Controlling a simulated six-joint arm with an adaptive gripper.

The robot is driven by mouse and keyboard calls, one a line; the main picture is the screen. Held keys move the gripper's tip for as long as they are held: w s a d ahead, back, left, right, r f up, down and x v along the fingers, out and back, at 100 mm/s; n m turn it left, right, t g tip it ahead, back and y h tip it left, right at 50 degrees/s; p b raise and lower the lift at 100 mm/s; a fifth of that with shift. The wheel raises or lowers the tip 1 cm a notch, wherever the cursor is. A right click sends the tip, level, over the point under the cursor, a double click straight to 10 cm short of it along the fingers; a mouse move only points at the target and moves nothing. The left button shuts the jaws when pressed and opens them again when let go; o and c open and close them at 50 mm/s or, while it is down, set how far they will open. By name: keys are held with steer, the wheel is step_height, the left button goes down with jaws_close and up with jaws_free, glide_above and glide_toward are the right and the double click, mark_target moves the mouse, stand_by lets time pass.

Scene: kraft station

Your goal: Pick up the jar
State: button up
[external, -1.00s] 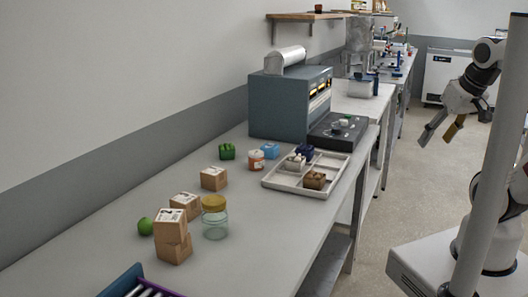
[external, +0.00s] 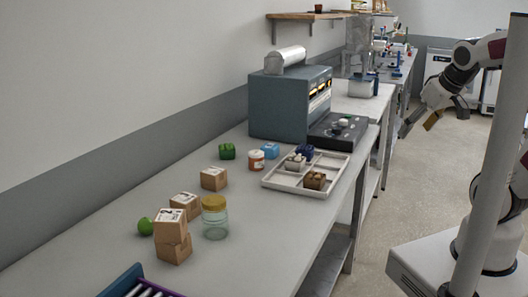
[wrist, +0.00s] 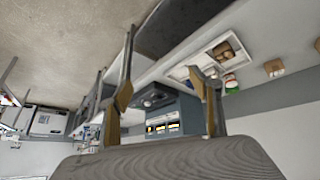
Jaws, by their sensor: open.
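The jar (external: 215,218) is clear glass with a yellow-brown lid. It stands upright on the grey bench near the front, right of a stack of two cardboard boxes (external: 173,240). My gripper (external: 418,126) is open and empty, in the air over the aisle to the right of the bench, far from the jar. In the wrist view its two fingers (wrist: 165,92) are spread with nothing between them. I cannot make out the jar in the wrist view.
A green ball (external: 146,227) lies left of the boxes. Behind are another box (external: 214,178), a small orange-and-white bottle (external: 256,160) and a divided white tray (external: 273,184) with small items. A blue-grey machine (external: 285,105) stands farther back. Bare bench lies right of the jar.

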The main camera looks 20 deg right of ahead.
mark_target(215, 218)
steer(key=w+a+f+n+t+y, duration=0.25)
steer(key=w+a+n, duration=0.35)
steer(key=w+a, duration=0.95)
steer(key=s+a+f+n+g+y, duration=0.1)
steer(key=a+f+n+y, duration=0.1)
steer(key=a, duration=0.7)
steer(key=s+a+f+n+g+y, duration=0.2)
steer(key=a+f+y, duration=0.2)
steer(key=a, duration=0.5)
steer(key=s+a+f+n+g+y, duration=0.1)
steer(key=a+f, duration=0.4)
steer(key=a, duration=0.5)
steer(key=shift+s+a+f+n+g+y, duration=0.15)
steer(key=shift+s+n+y, duration=0.25)
steer(key=shift+n+y, duration=0.2)
steer(key=shift+s+d+f+n+g+y, duration=0.15)
steer(key=shift+s+n+y, duration=0.2)
steer(key=shift+n+y, duration=0.2)
steer(key=s+a+f, duration=0.1)
steer(key=s, duration=0.1)
steer(key=s+a+f+n+g+y, duration=0.1)
steer(key=s+a, duration=0.1)
steer(key=s+a+g, duration=0.1)
steer(key=s+a, duration=0.1)
steer(key=shift+a+f+n+g+y, duration=0.2)
steer(key=shift+f+n+g+y, duration=0.05)
steer(key=shift+f+y, duration=0.15)
steer(key=shift+a, duration=0.1)
steer(key=shift+x, duration=1.2)
